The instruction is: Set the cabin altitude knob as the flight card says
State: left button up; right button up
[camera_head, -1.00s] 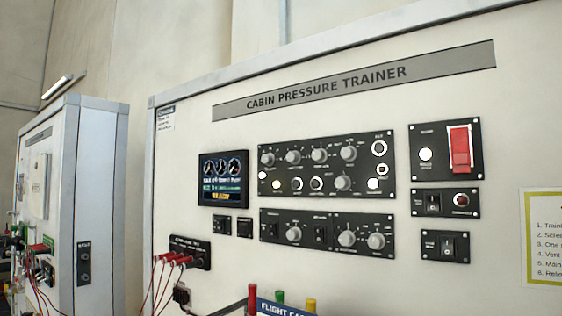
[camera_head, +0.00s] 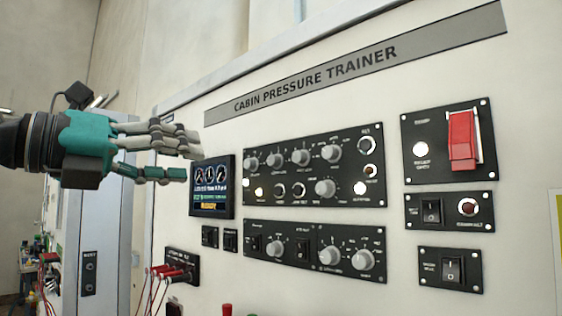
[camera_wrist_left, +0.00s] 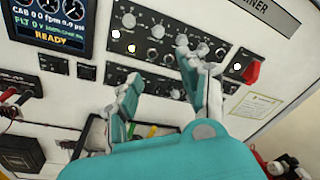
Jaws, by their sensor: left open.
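The cabin pressure trainer panel (camera_head: 310,120) fills the right of the head view. I cannot read which is the cabin altitude knob. A lower panel has more knobs (camera_head: 331,258). My left gripper (camera_head: 195,160), teal with grey fingers, is open and empty in front of the display's upper left. In the left wrist view its fingers (camera_wrist_left: 165,75) are spread before the knob panels. The flight card is not readable in these frames.
The display (camera_head: 212,200) reads READY; it also shows in the left wrist view (camera_wrist_left: 50,25). A red guarded switch (camera_head: 463,140) and rocker switches (camera_head: 452,270) are at right. Red plugs with cables (camera_head: 168,272) stick out at lower left. Space before the upper panel looks clear.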

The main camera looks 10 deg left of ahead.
pick_arm(q)
jog(key=s+r+t+y, duration=0.1)
jog(key=s+r, duration=0.1)
jog(key=p, duration=0.3)
send_near(270, 160)
jog(key=p+x, duration=0.3)
jog(key=x, duration=0.5)
jog(key=shift+r, duration=0.15)
jog(key=shift+w+d+p, duration=0.3)
jog(key=shift+w, duration=0.1)
pick_arm(e)
notch_tip(270, 160, up, 7)
jog(key=shift+f, duration=0.2)
pick_arm(q)
grip_shut()
pick_arm(e)
jog(key=shift+a, duration=0.1)
